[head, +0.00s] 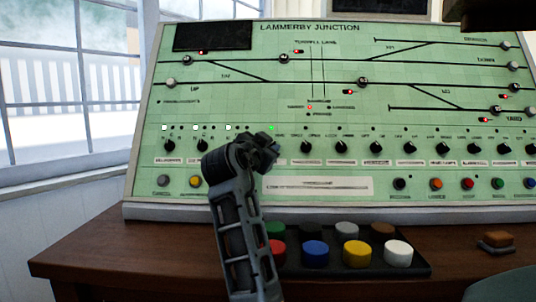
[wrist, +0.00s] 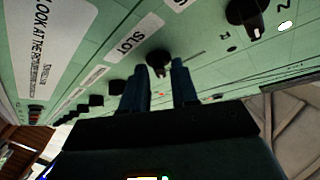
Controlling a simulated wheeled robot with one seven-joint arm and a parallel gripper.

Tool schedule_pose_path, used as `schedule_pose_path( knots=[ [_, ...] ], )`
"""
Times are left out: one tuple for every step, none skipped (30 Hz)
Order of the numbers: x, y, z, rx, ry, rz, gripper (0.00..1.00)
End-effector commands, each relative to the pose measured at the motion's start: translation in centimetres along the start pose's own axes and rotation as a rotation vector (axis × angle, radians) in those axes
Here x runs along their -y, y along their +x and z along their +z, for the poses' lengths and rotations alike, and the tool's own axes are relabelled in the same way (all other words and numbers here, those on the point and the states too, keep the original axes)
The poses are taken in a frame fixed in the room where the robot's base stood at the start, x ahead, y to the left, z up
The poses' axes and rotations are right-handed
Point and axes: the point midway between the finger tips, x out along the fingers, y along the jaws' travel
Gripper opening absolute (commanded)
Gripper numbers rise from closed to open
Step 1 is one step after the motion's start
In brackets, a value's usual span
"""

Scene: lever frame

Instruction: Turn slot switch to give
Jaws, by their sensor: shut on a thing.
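The slot switch (wrist: 158,58) is a black rotary knob on the green panel, beside a white label reading SLOT (wrist: 132,38) in the wrist view. My gripper (wrist: 160,72) has one dark finger on each side of this knob and is shut on it. A pale pointer mark shows on the knob between the fingers, but which position it points at cannot be read. In the head view my gripper (head: 266,142) is at the knob row left of centre, and my arm hides the slot switch.
The Lammerby Junction panel (head: 230,108) carries a row of similar black knobs, with neighbours close on both sides of my gripper. Coloured push buttons run below. A black tray (head: 424,268) of large coloured caps and a brown stamp-like block (head: 497,240) sit on the wooden desk (head: 110,250).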

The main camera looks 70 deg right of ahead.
Motion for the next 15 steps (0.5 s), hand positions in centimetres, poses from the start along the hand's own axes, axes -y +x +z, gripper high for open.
schedule_pose_path(
  knots=[
    [0.09,0.11,-0.03,-0.002,0.006,0.001,0.00],
    [0.09,0.11,-0.05,-0.002,0.008,0.002,0.00],
    [0.10,0.12,-0.06,-0.002,0.011,0.004,0.00],
    [0.10,0.12,-0.07,-0.002,0.012,0.004,0.00],
    [0.10,0.12,-0.08,-0.002,0.013,0.005,0.00],
    [0.10,0.12,-0.09,-0.001,0.013,0.005,0.00],
    [0.10,0.13,-0.10,-0.001,0.014,0.006,0.00],
    [0.10,0.13,-0.11,-0.002,0.014,0.006,0.00],
    [0.10,0.13,-0.11,-0.002,0.014,0.006,0.00],
    [0.10,0.14,-0.11,-0.002,0.014,0.006,0.00],
    [0.10,0.14,-0.12,-0.002,0.014,0.005,0.00],
    [0.10,0.14,-0.12,-0.002,0.014,0.005,0.00],
    [0.10,0.14,-0.12,-0.002,0.014,0.005,0.00],
    [0.10,0.14,-0.12,-0.002,0.014,0.005,0.00],
    [0.10,0.15,-0.12,-0.002,0.014,0.005,0.31]
  ],
)
